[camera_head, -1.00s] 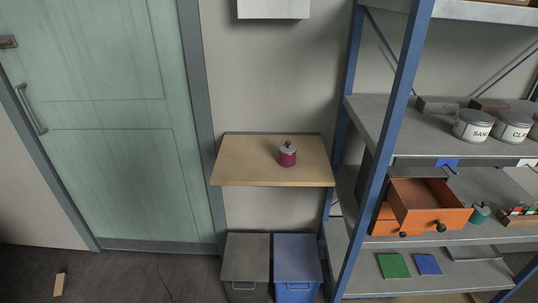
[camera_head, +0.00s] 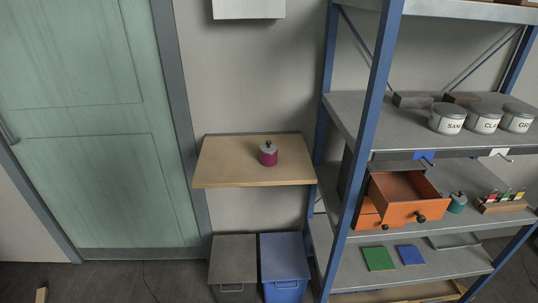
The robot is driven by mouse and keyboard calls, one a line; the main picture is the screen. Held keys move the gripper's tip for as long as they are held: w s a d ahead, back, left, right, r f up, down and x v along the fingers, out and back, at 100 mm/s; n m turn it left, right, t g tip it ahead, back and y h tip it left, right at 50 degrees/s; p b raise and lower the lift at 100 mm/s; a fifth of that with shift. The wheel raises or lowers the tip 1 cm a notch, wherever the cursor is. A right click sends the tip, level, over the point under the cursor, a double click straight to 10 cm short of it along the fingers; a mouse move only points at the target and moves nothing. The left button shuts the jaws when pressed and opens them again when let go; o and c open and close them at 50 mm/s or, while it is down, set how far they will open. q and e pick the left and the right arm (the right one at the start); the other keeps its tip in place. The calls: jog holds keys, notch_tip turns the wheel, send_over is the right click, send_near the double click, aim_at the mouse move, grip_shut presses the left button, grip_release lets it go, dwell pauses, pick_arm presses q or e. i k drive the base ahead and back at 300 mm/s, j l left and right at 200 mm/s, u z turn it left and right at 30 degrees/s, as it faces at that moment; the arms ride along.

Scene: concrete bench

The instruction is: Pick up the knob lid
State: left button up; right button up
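A small magenta pot (camera_head: 268,158) stands upright on a wooden wall shelf (camera_head: 225,174). A grey lid with a dark knob (camera_head: 268,147) sits on top of it. A small teal pot (camera_head: 457,203) with a dark knob on top stands on the middle level of the rack, right of the open orange drawer. Neither of my grippers is in view.
A blue-framed rack (camera_head: 372,105) stands to the right, with labelled tins (camera_head: 447,118) on its upper level. An orange drawer unit (camera_head: 400,210) has a drawer pulled out. Grey (camera_head: 233,259) and blue (camera_head: 284,257) bins stand below the wooden shelf, which has free room around the pot.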

aim_at(268, 147)
jog(key=i+z, duration=0.2)
jog(key=i, duration=0.25)
jog(key=i+j+z, duration=0.2)
jog(key=i, duration=0.25)
